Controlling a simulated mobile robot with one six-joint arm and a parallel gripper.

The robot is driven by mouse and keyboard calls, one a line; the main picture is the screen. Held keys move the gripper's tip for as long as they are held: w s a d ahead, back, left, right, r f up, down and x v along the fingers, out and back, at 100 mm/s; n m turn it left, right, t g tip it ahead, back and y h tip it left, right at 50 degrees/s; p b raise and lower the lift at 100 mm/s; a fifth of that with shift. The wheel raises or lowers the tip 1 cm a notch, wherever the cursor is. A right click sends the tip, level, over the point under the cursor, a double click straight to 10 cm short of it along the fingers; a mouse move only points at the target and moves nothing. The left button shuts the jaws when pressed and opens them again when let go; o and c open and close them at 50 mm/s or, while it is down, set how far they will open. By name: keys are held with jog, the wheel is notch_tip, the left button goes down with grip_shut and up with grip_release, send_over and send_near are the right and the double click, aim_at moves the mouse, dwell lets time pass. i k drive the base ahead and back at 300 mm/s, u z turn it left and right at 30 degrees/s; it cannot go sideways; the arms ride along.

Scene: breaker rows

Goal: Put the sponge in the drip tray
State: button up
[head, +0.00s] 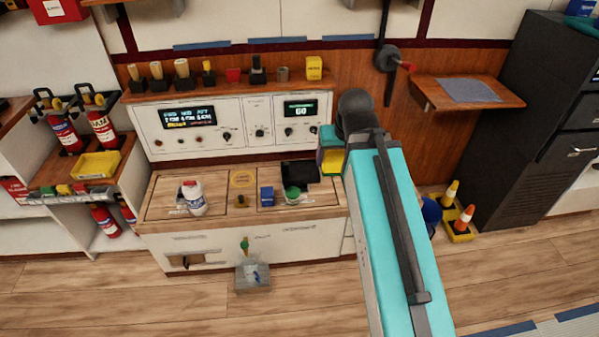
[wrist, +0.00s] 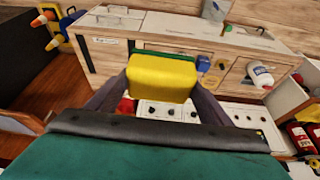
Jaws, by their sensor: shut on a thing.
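The sponge, yellow with a green layer, is held in my gripper (head: 331,150) in the head view, right of the counter and in front of the wood panel. In the wrist view the sponge (wrist: 162,78) sits between the two dark fingers of my gripper (wrist: 160,92), which are shut on its sides. Nothing visibly touches it from below. I cannot tell for sure which thing is the drip tray. A shallow yellow tray (head: 96,165) lies on the left shelf, and a grey tray (head: 252,284) is low in front of the counter.
The wooden counter (head: 155,209) holds a white bottle (head: 192,197), a blue box (head: 267,196), a green-and-white item (head: 292,194) and a black object (head: 300,171). A control panel (head: 235,123) stands behind. Fire extinguishers (head: 103,129) are at left. A folding shelf (head: 425,92) juts out at right.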

aim_at(306, 172)
jog(key=k, duration=1.3)
jog(key=u, duration=0.35)
jog(key=i, duration=0.6)
jog(key=u, duration=0.65)
jog(key=i, duration=2)
jog(key=z, duration=0.3)
